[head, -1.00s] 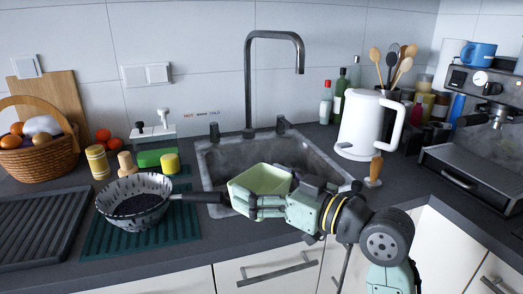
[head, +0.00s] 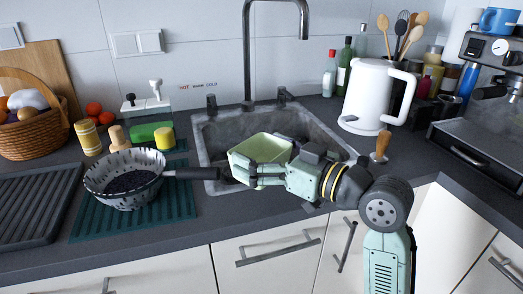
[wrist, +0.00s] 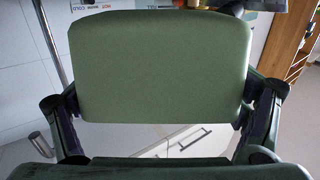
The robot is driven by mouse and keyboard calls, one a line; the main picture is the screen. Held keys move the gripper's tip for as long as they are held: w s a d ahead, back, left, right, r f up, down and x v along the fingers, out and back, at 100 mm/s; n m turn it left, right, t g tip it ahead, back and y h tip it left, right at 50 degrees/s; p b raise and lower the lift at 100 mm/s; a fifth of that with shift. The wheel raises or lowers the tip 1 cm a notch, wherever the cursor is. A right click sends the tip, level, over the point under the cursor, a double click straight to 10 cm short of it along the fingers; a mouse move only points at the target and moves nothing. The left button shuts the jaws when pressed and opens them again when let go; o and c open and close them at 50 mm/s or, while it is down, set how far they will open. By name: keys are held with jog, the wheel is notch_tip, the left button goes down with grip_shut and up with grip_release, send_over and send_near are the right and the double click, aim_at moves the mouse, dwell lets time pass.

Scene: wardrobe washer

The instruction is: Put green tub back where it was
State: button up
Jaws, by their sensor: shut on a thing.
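The green tub (head: 262,148) is a pale green, open-topped square container. It is at the front left part of the sink (head: 222,130) in the head view, and I cannot tell how far above the basin it is. My gripper (head: 262,174) is shut on the tub, with fingers at its near side. In the wrist view the tub (wrist: 160,65) fills the middle as a flat green face between the two fingers. The gripper hides part of the tub's near side.
A pan (head: 125,180) on the teal mat (head: 90,228) points its handle toward the tub. The tall faucet (head: 247,60) rises behind the sink. A white kettle (head: 370,95) and a wooden-handled brush (head: 381,145) stand right of it.

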jog(key=shift+f+b, duration=2.85)
jog(key=shift+f, duration=0.45)
jog(key=shift+f+b, duration=0.4)
jog(key=o, duration=0.9)
jog(key=v, duration=1.2)
jog(key=shift+f, duration=0.1)
